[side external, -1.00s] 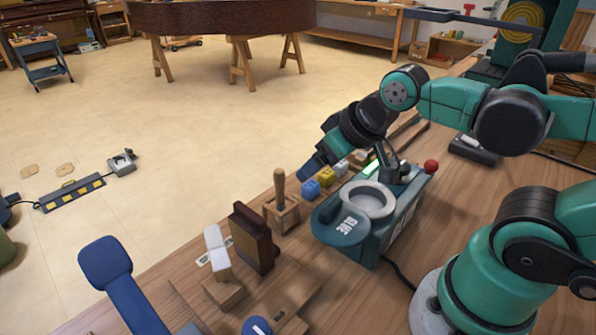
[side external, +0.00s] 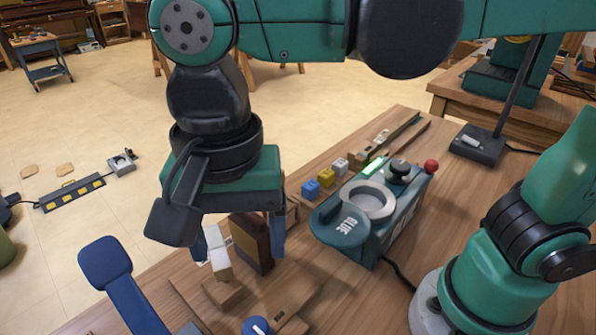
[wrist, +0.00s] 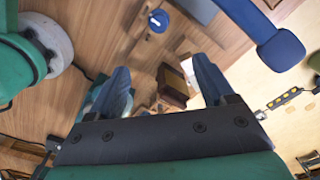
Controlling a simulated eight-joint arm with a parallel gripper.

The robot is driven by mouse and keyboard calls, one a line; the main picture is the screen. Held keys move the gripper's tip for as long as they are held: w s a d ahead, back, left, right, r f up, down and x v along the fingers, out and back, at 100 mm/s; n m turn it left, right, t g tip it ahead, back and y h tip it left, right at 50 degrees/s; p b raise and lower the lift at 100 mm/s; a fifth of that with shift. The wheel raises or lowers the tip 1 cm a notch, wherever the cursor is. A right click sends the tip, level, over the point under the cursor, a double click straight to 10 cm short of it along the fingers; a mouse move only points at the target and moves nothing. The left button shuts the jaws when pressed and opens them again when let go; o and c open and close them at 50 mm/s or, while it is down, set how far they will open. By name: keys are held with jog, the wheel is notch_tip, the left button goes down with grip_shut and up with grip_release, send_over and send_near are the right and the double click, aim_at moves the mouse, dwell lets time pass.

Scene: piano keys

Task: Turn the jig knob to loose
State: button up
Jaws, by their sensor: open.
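A round blue knob with a white mark (side external: 256,326) is at the bottom edge of the side view, partly cut off, by the wooden jig pieces (side external: 290,302). In the wrist view the blue knob (wrist: 158,21) is at the top middle, beyond the fingertips. My gripper (side external: 241,248) points down with its two blue fingers apart and nothing seen held between them. In the side view it overlaps a dark brown block (side external: 250,243) and a white-topped block (side external: 218,258). The wrist view shows the open fingers (wrist: 161,70) short of the knob.
A teal glue pot unit (side external: 340,228) stands right of my gripper, with a black knob (side external: 399,169) and a red ball (side external: 431,166). Small coloured blocks (side external: 325,177) lie behind it. A blue padded arm (side external: 106,262) is at the left front, beside the bench edge.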

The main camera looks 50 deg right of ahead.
aim_at(255, 328)
notch_tip(255, 328, down, 16)
jog(key=shift+s+a+r, duration=0.15)
jog(key=shift+r, duration=0.05)
dwell(0.4)
grip_shut()
